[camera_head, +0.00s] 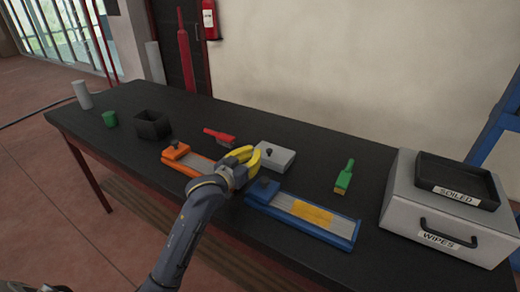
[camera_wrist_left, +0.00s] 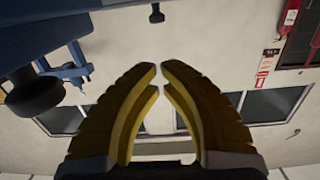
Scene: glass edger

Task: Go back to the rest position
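My left gripper (camera_head: 257,151) has yellow fingers and is over the middle of the black table (camera_head: 300,155), its arm coming in from the bottom edge. In the left wrist view the two fingertips (camera_wrist_left: 159,67) nearly meet, with only a thin gap and nothing held between them. My right gripper is not in view.
Around my left gripper lie an orange-ended tray (camera_head: 176,152), a blue tray (camera_head: 340,228), a red brush (camera_head: 218,135), a grey block (camera_head: 275,153) and a green brush (camera_head: 344,178). A wipes box (camera_head: 400,208) bears a soiled tray (camera_head: 455,172). A black bin (camera_head: 152,127) stands left.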

